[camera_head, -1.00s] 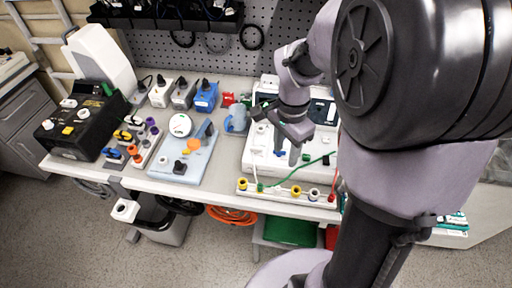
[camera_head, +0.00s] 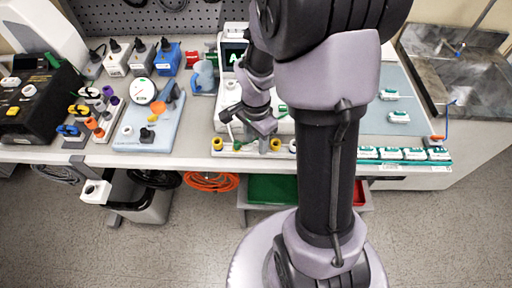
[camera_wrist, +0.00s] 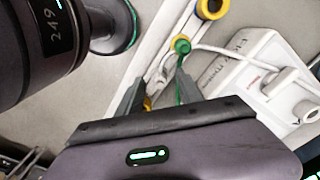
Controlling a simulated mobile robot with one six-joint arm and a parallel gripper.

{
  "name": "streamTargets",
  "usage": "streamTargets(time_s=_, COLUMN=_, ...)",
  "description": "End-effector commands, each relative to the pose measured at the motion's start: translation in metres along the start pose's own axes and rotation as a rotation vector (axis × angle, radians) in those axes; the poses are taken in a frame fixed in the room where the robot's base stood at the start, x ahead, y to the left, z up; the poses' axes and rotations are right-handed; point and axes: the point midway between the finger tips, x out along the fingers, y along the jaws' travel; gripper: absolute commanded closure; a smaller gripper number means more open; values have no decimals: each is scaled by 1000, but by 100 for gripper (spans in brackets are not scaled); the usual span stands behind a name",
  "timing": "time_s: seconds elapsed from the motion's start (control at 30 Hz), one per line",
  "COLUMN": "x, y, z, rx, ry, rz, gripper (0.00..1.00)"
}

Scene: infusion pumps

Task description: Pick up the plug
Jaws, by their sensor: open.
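A green plug (camera_head: 238,145) sits at a socket of the white strip (camera_head: 200,152) along the bench's front edge. In the wrist view the green plug (camera_wrist: 181,46) stands just beyond my fingertips, with a yellow ring around it. A green cable runs back between or beside the fingers. My gripper (camera_wrist: 158,84) is open, its two grey fingers apart above the strip. A small grey shape shows between them; I cannot tell what it is. In the head view my gripper (camera_head: 262,132) is low over the strip, right of the green plug, and partly hides it.
A white pump (camera_wrist: 240,75) with a white cable lies right of the fingers. Yellow sockets (camera_head: 217,143) line the strip. A pad with a gauge (camera_head: 141,91) stands left on the bench. White-and-teal modules (camera_head: 400,153) sit at the right front edge.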

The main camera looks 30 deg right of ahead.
Motion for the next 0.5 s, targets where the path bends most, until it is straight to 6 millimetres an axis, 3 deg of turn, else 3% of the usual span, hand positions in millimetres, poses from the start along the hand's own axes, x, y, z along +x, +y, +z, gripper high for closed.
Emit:
streamTargets(time_s=0.03, x=0, y=0, z=0, rx=0, ry=0, rz=0, gripper=62)
streamTargets(time_s=0.23, x=0, y=0, z=0, rx=0, ry=0, rz=0, gripper=100)
streamTargets(time_s=0.5, x=0, y=0, z=0, rx=0, ry=0, rz=0, gripper=100)
